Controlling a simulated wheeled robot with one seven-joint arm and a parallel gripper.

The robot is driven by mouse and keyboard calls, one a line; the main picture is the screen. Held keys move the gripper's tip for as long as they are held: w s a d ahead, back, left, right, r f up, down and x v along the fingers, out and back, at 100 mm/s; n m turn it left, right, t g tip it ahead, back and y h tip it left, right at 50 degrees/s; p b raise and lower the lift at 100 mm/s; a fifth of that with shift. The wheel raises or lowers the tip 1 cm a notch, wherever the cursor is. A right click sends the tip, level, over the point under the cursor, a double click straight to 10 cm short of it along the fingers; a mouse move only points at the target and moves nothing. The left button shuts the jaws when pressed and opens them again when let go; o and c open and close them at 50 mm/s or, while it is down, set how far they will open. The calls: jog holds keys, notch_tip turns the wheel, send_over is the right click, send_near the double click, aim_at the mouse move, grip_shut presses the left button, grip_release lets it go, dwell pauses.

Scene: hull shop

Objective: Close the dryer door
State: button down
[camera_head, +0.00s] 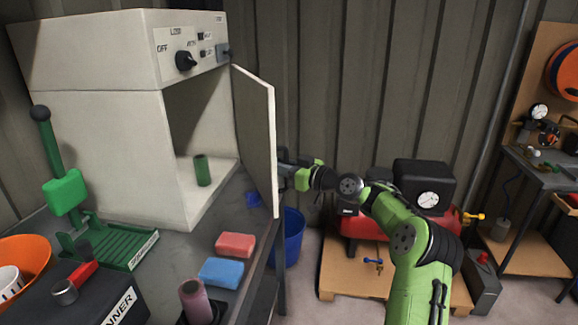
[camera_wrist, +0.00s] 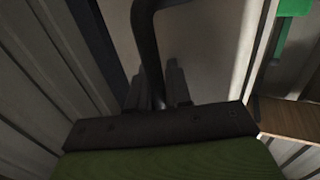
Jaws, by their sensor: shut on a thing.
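The white dryer (camera_head: 95,140) stands on the dark bench with its door (camera_head: 255,140) swung wide open to the right. A green cylinder (camera_head: 202,170) stands inside the dryer. My gripper (camera_head: 285,170) is on the outer side of the door, its fingertips partly hidden by the door's edge. In the wrist view, the fingers (camera_wrist: 158,92) are shut around a dark curved bar, the door handle (camera_wrist: 146,40), in front of the pale door panel (camera_wrist: 212,55).
On the bench are a red block (camera_head: 235,245), a blue block (camera_head: 221,272), a pink cylinder (camera_head: 195,300) and a green lever press (camera_head: 65,190). A blue bucket (camera_head: 292,235) stands below the door. A red compressor (camera_head: 370,225) stands on a pallet behind my arm.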

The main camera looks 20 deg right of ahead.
jog(key=shift+s+a+r+n+g+y, duration=0.15)
jog(key=shift+a+n+g+y, duration=0.15)
jog(key=shift+a, duration=0.5)
jog(key=shift+s+a+n+g+y, duration=0.1)
jog(key=shift+a+n+y, duration=0.15)
jog(key=shift+a+y, duration=0.4)
jog(key=shift+s+a+r+n+g+y, duration=0.15)
jog(key=shift+a+n+g, duration=0.1)
jog(key=shift+a, duration=0.7)
jog(key=c, duration=1.4)
grip_release()
jog(key=shift+f, duration=0.1)
jog(key=d+f+h+b, duration=0.1)
jog(key=d, duration=0.1)
jog(key=d+f+m+h+b, duration=0.1)
jog(key=b, duration=0.1)
jog(key=shift+s+d+f+t, duration=0.15)
jog(key=shift+d+t, duration=0.2)
jog(key=s+d+r+b, duration=0.1)
jog(key=s+d+b, duration=0.1)
jog(key=s, duration=1.4)
jog(key=shift+d+r, duration=0.2)
jog(key=shift+s, duration=0.1)
